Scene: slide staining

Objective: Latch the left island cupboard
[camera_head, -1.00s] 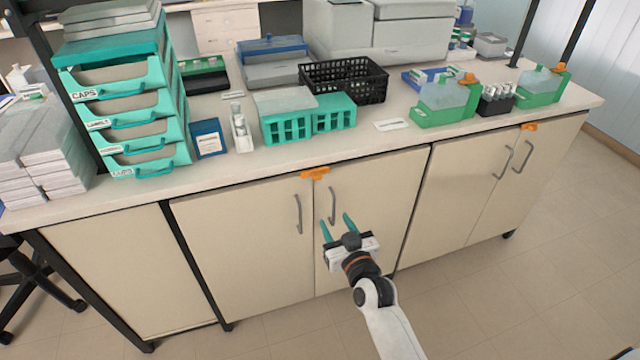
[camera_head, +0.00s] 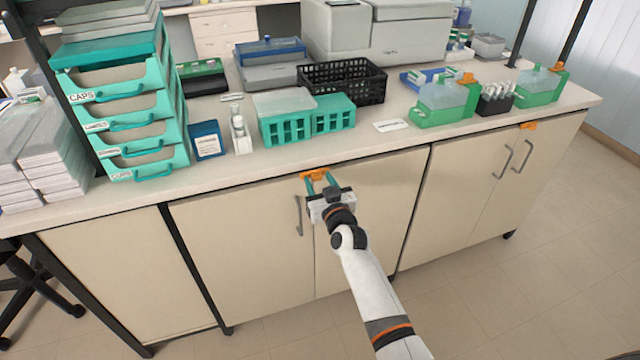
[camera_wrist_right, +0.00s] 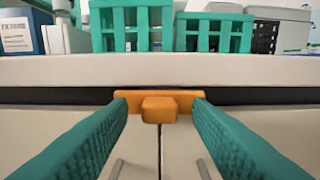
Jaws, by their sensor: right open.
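The left island cupboard (camera_head: 250,240) has two cream doors, both closed, with upright grey handles. An orange latch (camera_head: 314,173) sits at the top of the seam between the doors, under the counter edge. In the right wrist view the latch (camera_wrist_right: 159,106) shows as a horizontal bar with a raised block in the middle, lying across both doors. My right gripper (camera_head: 320,182) is open at the latch, its teal fingers on either side of the block. In the wrist view the fingers (camera_wrist_right: 160,118) look apart from the block. The right door handle is hidden behind my gripper. My left gripper is not in view.
The counter (camera_head: 270,165) overhangs just above the latch. On it stand a teal rack (camera_head: 285,125), a black basket (camera_head: 345,80) and teal drawers (camera_head: 130,135). The right cupboard (camera_head: 470,190) has its own orange latch (camera_head: 529,126). The floor in front is clear.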

